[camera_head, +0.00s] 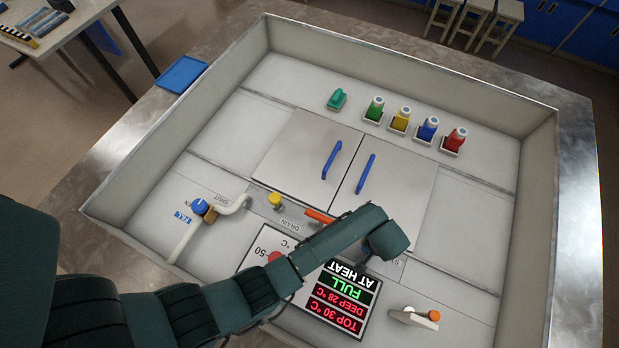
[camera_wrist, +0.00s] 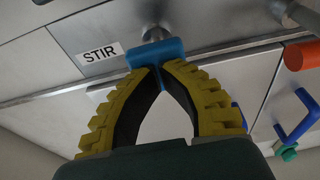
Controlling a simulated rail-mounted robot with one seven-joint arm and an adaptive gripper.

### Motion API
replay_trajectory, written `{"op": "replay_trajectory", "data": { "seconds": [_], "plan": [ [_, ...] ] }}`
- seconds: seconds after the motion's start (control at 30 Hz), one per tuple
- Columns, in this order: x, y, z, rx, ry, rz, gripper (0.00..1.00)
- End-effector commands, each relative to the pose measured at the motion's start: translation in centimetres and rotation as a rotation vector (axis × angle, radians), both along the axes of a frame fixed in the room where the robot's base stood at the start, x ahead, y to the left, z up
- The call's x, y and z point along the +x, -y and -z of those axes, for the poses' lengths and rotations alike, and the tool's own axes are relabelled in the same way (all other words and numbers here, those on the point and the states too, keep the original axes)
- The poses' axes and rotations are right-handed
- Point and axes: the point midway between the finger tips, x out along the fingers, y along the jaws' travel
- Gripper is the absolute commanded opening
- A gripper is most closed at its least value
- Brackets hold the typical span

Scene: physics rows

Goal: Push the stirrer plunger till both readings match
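The readout panel (camera_head: 341,299) appears upside down in the head view. It shows TOP 30 °C and DEEP 28 °C in red, FULL in green and AT HEAT in white. The two readings differ. The stirrer plunger (camera_wrist: 155,52) has a blue crossbar on a metal shaft, beside a STIR label (camera_wrist: 100,54). My gripper (camera_wrist: 163,67) has its yellow-backed fingers drawn together, tips at the crossbar's near face. They appear to touch it and do not wrap around it. In the head view my arm hides the plunger and the fingertips.
An orange handle (camera_head: 318,215) is close to my arm. A yellow knob (camera_head: 275,199) and a blue-knobbed valve (camera_head: 200,206) stand left. Two blue door handles (camera_head: 365,174) and several coloured bottles (camera_head: 428,128) are farther back. A white lever piece (camera_head: 415,318) is at front right.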

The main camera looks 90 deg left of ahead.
Motion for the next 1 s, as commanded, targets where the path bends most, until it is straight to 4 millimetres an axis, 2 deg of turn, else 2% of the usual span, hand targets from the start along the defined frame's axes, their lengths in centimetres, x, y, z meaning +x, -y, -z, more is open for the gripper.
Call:
{"op": "replay_trajectory", "data": {
  "seconds": [0.27, 0.47, 1.0],
  "plan": [
    [-0.1, 0.0, 2.0, -0.001, -0.003, 0.000, 0.00],
    [-0.1, 0.0, 1.7, -0.001, -0.003, 0.000, 0.00],
    [-0.1, 0.1, -3.0, -0.001, -0.003, 0.000, 0.00]
  ]
}}
